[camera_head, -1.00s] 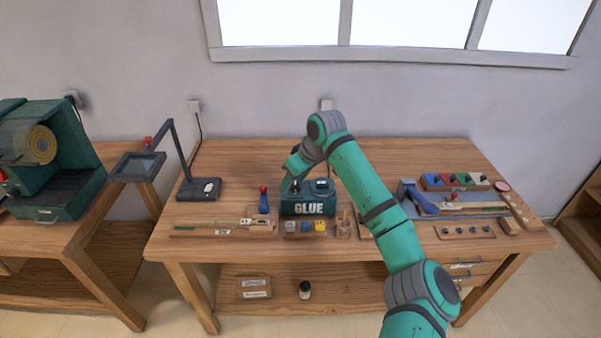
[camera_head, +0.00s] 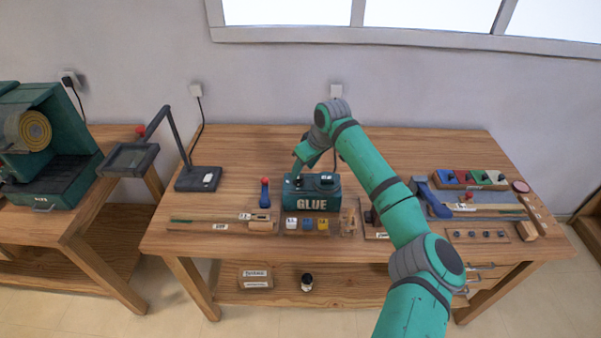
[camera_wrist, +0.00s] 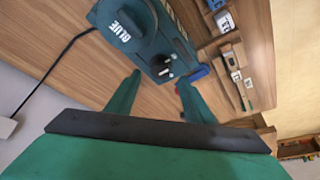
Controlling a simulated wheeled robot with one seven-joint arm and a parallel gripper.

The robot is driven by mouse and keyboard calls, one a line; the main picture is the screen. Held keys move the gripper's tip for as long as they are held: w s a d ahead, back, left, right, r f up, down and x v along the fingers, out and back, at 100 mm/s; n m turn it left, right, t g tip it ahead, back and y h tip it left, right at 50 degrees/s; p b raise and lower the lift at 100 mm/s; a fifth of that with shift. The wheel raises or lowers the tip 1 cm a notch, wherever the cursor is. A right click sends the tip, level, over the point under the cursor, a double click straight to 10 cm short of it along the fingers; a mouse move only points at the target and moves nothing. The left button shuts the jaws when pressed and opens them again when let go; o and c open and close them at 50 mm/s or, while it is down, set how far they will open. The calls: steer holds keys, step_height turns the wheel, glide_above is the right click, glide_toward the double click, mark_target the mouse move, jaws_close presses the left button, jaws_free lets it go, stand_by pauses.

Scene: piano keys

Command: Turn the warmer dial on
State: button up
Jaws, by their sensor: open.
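The glue warmer, a teal box marked GLUE (camera_head: 312,194), stands mid-table. It also shows in the wrist view (camera_wrist: 150,40), at the top. A small dark knob with a pale mark, which looks like the dial (camera_wrist: 164,72), sits near the end of the box's top. In the head view the dial (camera_head: 297,182) is at the top left of the box, small and hard to read. My gripper (camera_head: 296,168) is just above that end. In the wrist view my gripper (camera_wrist: 157,88) is open and empty, with one finger either side of the dial's line and apart from it.
A red-topped blue tool (camera_head: 265,192) stands close left of the warmer. Small colored blocks (camera_head: 307,224) lie in front. A dark lamp stand (camera_head: 198,179) is at the left, a blue clamp-like tool (camera_head: 430,198) at the right. Bare tabletop lies behind the warmer.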

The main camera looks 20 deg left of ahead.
mark_target(300, 176)
steer(key=shift+x, duration=1.9)
steer(key=shift+c, duration=0.3)
steer(key=c, duration=1)
